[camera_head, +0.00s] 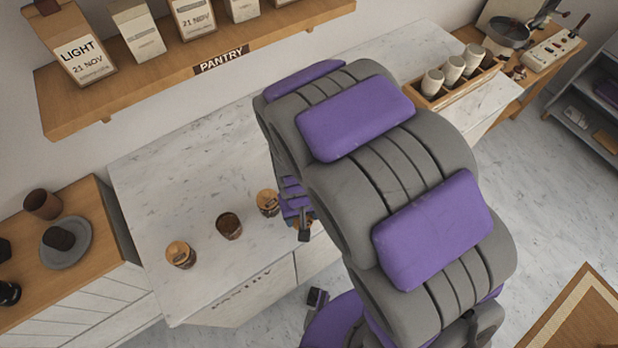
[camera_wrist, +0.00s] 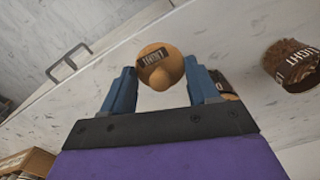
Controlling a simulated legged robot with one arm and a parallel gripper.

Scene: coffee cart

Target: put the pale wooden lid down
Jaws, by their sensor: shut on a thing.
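My gripper (camera_wrist: 161,85) is shut, with its two blue fingers on either side of the pale wooden lid (camera_wrist: 160,66), a round piece with a dark LIGHT label. In the head view my gripper (camera_head: 303,225) is at the front edge of the marble counter, mostly hidden behind my arm. An open jar of dark beans (camera_head: 229,226) stands to its left on the counter, between two wood-topped jars, one on the left (camera_head: 181,254) and one on the right (camera_head: 268,203). What lies under the held lid is hidden.
The white marble counter (camera_head: 160,180) is clear behind the jars. A shelf with coffee bags (camera_head: 195,65) hangs above it. A wooden holder with pale cups (camera_head: 440,98) stands at the far right. A wooden side table (camera_head: 85,270) with a grey plate is at left.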

